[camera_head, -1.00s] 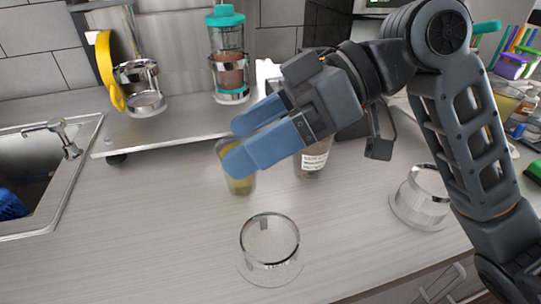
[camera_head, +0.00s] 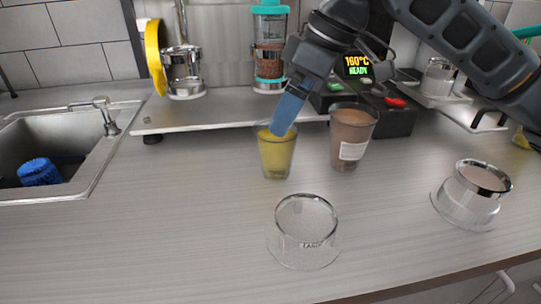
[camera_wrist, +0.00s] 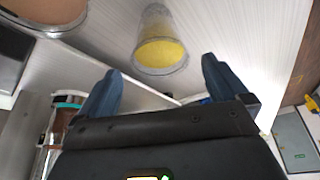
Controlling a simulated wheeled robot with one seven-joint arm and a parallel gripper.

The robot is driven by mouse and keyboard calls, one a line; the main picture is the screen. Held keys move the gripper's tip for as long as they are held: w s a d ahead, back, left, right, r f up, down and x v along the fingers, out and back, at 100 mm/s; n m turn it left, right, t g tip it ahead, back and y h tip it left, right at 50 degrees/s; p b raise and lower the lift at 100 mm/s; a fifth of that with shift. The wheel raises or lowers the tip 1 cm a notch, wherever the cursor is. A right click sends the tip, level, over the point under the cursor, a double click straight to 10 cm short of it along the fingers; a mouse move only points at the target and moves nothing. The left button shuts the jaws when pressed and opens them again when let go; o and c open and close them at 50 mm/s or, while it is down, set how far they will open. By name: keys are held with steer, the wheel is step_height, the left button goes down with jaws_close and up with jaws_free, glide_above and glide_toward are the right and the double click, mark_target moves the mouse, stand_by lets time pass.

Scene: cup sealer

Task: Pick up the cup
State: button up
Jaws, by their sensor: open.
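A clear cup of yellow liquid (camera_head: 276,157) stands upright on the counter. A taller cup of brown drink with a white label (camera_head: 352,135) stands just to its right. My gripper (camera_head: 283,122) has blue fingers tilted down over the yellow cup's rim; touching or apart, I cannot tell from the head view. In the wrist view my gripper (camera_wrist: 160,85) is open and empty. The yellow cup (camera_wrist: 160,48) shows just beyond the gap between the fingertips. Part of the brown cup (camera_wrist: 45,12) shows at the upper left.
Behind are a raised shelf (camera_head: 215,115) and a black sealing machine reading 160°C READY (camera_head: 395,118). A sink (camera_head: 65,150) is at left. The front left counter is clear.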

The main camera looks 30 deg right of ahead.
mark_target(276, 152)
steer(key=x, duration=0.6)
steer(key=shift+w+a+f, duration=0.15)
steer(key=shift+w+f, duration=0.05)
steer(key=shift+c, duration=0.3)
steer(key=c, duration=1.1)
